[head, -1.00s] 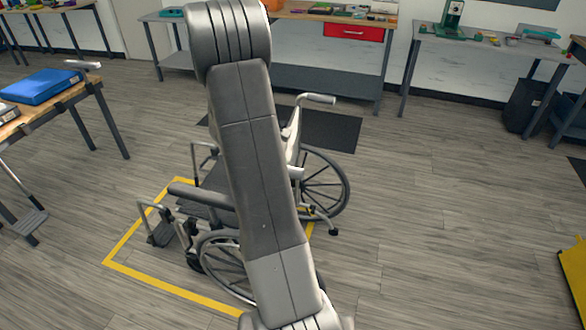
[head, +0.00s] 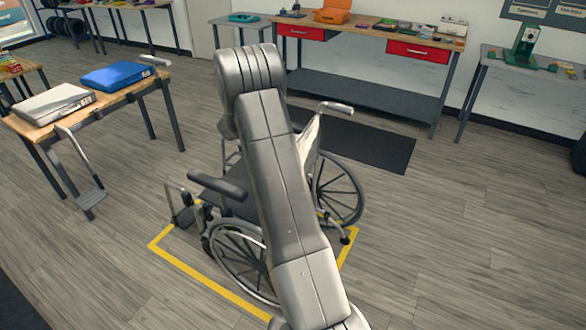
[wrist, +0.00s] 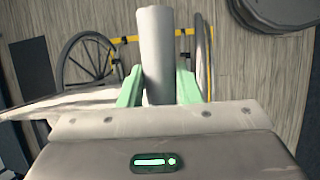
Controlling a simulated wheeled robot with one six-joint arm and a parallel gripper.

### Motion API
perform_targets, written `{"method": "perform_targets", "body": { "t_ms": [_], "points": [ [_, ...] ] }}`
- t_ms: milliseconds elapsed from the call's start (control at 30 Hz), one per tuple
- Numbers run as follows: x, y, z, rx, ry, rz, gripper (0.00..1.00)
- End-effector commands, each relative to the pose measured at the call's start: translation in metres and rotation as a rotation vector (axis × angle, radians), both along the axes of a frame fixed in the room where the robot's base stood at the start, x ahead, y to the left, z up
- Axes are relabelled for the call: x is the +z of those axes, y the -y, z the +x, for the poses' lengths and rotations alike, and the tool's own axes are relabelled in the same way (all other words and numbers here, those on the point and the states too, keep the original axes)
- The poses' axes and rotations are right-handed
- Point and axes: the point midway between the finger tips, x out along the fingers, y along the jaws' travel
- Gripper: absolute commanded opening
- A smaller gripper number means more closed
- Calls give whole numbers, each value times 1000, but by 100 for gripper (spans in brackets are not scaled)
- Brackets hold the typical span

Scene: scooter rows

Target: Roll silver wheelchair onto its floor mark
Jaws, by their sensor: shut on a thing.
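The silver wheelchair (head: 231,205), with a dark seat and large spoked wheels, stands upright at the centre of the head view, partly behind my arm. The yellow floor mark (head: 205,274) is an outline under it. The footrests are at or slightly over the mark's left edge. The near large wheel appears inside the near edge; the rear of the chair is close to the right corner. In the wrist view, my gripper (wrist: 158,90) has its green fingers shut on the wheelchair's pale upright tube (wrist: 156,50). My arm hides the grip in the head view.
A dark mat (head: 375,145) lies behind the chair, before a workbench (head: 375,92) with red drawers. A table (head: 112,105) with blue and white cases stands at left, a metal leg-rest-like part (head: 88,180) beside it. Floor at right is clear.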

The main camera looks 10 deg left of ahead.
Motion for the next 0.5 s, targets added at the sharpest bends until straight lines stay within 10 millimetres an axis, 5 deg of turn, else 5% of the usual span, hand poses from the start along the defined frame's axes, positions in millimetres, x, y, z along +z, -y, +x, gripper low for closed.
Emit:
{"method": "perform_targets", "body": {
  "t_ms": [500],
  "points": [
    [0,-16,5,-1,-1,-2,0]
  ]
}}
